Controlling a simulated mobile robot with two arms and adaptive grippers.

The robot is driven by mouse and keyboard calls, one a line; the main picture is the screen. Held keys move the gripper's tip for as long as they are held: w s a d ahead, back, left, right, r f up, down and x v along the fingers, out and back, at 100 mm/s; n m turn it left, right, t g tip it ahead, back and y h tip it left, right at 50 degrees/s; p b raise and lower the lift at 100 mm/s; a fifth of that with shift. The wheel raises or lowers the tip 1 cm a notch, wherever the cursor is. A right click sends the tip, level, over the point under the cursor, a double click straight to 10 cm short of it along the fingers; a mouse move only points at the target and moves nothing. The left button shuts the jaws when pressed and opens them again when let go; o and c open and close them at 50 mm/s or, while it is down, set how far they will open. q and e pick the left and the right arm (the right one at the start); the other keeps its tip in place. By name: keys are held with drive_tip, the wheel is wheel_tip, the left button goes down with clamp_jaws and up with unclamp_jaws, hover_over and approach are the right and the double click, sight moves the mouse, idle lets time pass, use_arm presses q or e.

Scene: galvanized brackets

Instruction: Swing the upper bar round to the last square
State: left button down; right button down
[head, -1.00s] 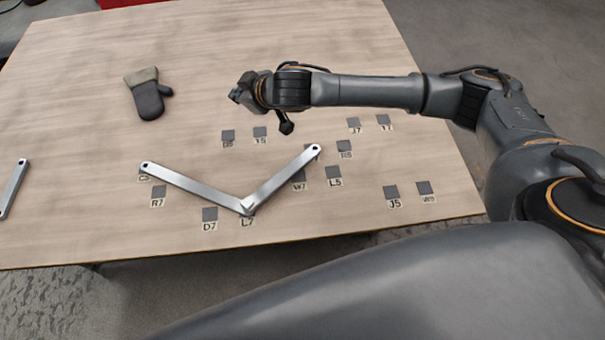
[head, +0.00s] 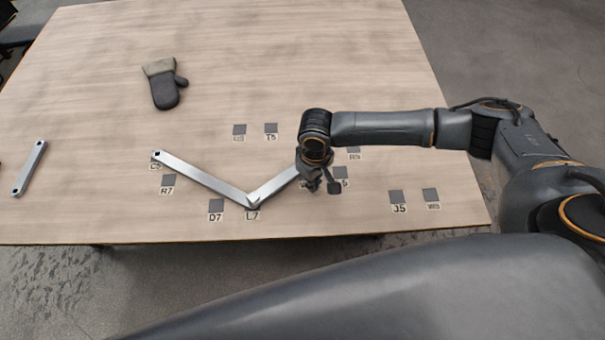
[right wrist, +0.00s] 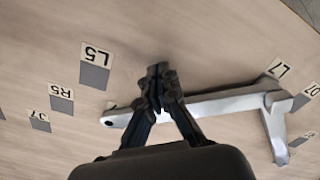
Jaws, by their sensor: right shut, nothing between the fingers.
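Two flat silver bars meet in a V at the square labelled L7; which lies on top is hard to tell. The left bar (head: 205,179) reaches up-left to a square near R7. The right bar (head: 275,186) reaches up-right, its far end hidden by my right gripper (head: 315,185). In the right wrist view, my right gripper (right wrist: 161,75) is shut and empty over the right bar (right wrist: 222,106), near its holed free end; contact is unclear. The left bar (right wrist: 273,143) also shows there. Square L5 (right wrist: 94,75) lies beside the free end. My left gripper is out of view.
More dark labelled squares lie about, including R7 (head: 168,181), D7 (head: 216,205) and J5 (head: 396,197). A loose bar (head: 29,168) lies at the left. A grey oven mitt (head: 163,84) lies further back. The wooden table's (head: 250,60) far middle is clear.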

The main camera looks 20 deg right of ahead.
sight(302, 182)
drive_tip(key=w, duration=0.1)
drive_tip(key=w+a, duration=0.1)
drive_tip(key=w+f, duration=0.1)
drive_tip(key=shift+w+a+f, duration=0.1)
drive_tip(key=shift+w+a, duration=0.05)
drive_tip(key=shift+a, duration=0.1)
drive_tip(key=shift+w, duration=0.2)
drive_tip(key=shift+a, duration=0.1)
drive_tip(key=shift+w+a+p, duration=0.2)
drive_tip(key=shift+w+a, duration=0.05)
drive_tip(key=shift+w, duration=0.3)
drive_tip(key=shift+w+a+p, duration=0.15)
drive_tip(key=shift+w+a, duration=0.05)
drive_tip(key=shift+w, duration=0.3)
